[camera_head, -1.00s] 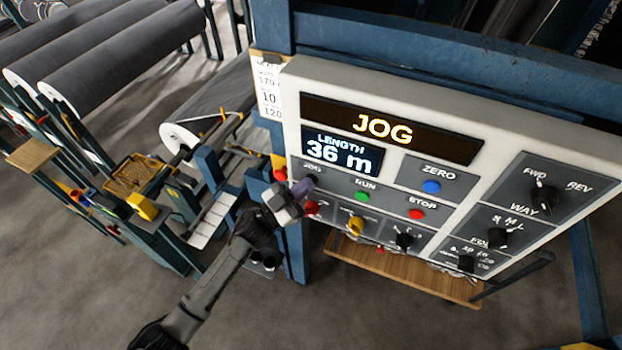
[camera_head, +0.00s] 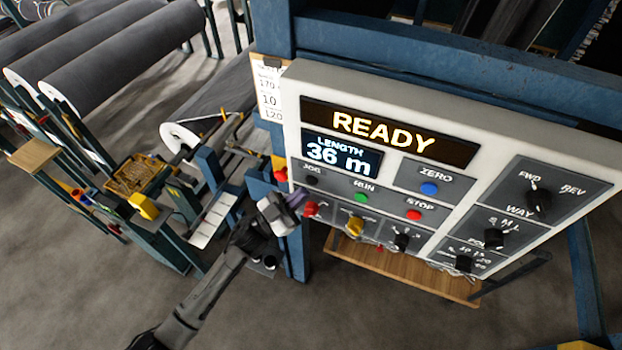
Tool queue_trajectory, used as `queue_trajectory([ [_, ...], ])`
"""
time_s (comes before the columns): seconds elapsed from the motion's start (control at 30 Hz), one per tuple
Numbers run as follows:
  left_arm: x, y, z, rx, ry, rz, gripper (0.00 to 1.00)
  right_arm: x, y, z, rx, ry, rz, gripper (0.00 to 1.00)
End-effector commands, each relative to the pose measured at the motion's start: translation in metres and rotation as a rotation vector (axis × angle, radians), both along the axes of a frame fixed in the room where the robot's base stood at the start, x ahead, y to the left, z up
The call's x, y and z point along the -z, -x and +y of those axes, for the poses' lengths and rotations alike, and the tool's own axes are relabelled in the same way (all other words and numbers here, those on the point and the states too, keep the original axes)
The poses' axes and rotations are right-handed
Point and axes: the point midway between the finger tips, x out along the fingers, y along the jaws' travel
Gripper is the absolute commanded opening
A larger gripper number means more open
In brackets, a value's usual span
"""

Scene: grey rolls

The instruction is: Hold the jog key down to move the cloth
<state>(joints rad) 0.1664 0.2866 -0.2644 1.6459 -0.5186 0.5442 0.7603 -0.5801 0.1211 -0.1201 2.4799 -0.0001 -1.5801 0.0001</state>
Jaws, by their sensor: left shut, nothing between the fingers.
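The control panel (camera_head: 450,130) fills the right half of the head view. Its display (camera_head: 384,135) reads READY, and the length screen (camera_head: 341,154) shows 36 m. The dark jog key (camera_head: 312,180) sits below its JOG label at the panel's left and is in plain view. My left gripper (camera_head: 298,199) is shut and empty, with its tips just below and left of the jog key, apart from it. The cloth (camera_head: 215,85) runs grey behind the panel, by a white-ended roll. My right gripper is not in view.
Near the jog key are the green RUN button (camera_head: 361,197), the red STOP button (camera_head: 414,214), the blue ZERO button (camera_head: 430,188), a red knob (camera_head: 311,209) and a yellow knob (camera_head: 354,227). A wooden shelf (camera_head: 400,272) juts out below the panel. Large grey rolls (camera_head: 125,55) lie at upper left.

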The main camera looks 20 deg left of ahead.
Motion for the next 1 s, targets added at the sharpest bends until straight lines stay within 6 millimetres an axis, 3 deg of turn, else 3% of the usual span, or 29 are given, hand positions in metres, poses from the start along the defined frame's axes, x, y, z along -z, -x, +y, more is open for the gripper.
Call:
queue_trajectory([
  [0.43,-0.002,0.038,0.003,-0.001,0.000,0.000,0.00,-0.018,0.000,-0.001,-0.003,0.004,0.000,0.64],
  [1.0,-0.001,0.041,0.003,0.000,-0.001,-0.001,0.00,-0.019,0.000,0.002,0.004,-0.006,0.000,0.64],
])
